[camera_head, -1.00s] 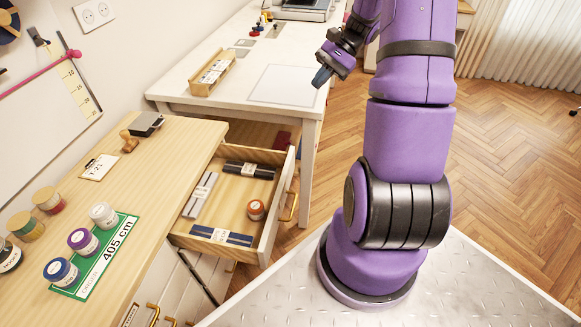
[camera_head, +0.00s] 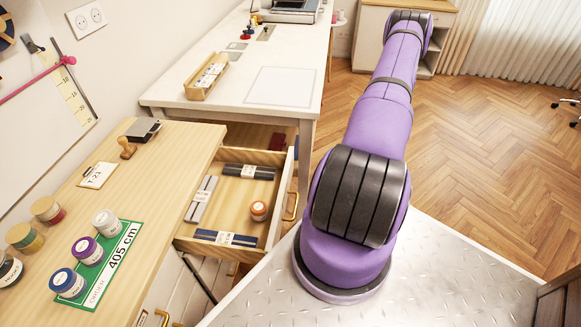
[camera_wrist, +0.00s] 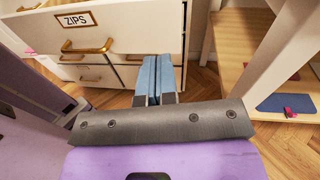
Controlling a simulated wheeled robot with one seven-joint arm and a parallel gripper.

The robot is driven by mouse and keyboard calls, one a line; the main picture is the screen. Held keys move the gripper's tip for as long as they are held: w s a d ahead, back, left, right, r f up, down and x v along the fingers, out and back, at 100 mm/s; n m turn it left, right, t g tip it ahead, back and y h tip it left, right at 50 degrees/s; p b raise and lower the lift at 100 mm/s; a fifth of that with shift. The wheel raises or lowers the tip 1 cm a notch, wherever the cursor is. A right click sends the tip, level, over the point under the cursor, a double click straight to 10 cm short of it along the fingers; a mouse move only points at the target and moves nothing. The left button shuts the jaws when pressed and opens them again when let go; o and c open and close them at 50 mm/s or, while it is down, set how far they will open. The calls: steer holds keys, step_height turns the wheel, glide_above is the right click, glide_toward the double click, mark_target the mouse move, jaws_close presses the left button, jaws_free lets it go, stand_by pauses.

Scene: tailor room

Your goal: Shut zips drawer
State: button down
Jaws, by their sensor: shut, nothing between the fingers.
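The zips drawer (camera_head: 278,205) is pulled open from the wooden cabinet in the head view. It holds several flat zip packs and an orange-lidded jar (camera_head: 259,211). In the wrist view its white front (camera_wrist: 145,25) carries a ZIPS label (camera_wrist: 76,20) and a gold handle (camera_wrist: 88,47). My gripper (camera_wrist: 158,61) shows there with its blue fingers together and empty, to the right of the handle and pointing toward the drawer side. I cannot tell whether it touches anything. In the head view my arm stretches away and my gripper is hidden.
Lower drawers with gold handles (camera_wrist: 90,78) sit beneath the zips drawer. A white table (camera_head: 225,105) stands behind the drawer. Jars and a green card (camera_head: 108,262) are on the wooden top (camera_head: 165,170). Open parquet floor (camera_head: 480,160) lies to the right.

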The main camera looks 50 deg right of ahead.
mark_target(227, 157)
step_height(227, 157, down, 6)
steer(key=s+a+m+t+h, duration=0.1)
steer(key=s+m+t+h, duration=0.1)
steer(key=m, duration=0.1)
steer(key=x, duration=1.4)
steer(key=shift+a+r, duration=0.2)
steer(key=shift+r, duration=0.25)
steer(key=x, duration=2.5)
steer(key=shift+w+a+r, duration=0.1)
steer(key=shift+a+r, duration=0.15)
steer(key=shift+r, duration=0.1)
steer(key=shift+w+a, duration=0.4)
steer(key=shift+w, duration=0.15)
steer(key=shift+w+r, duration=0.1)
steer(key=shift+w, duration=0.05)
steer(key=shift+w+a+n, duration=0.1)
steer(key=shift+n, duration=0.2)
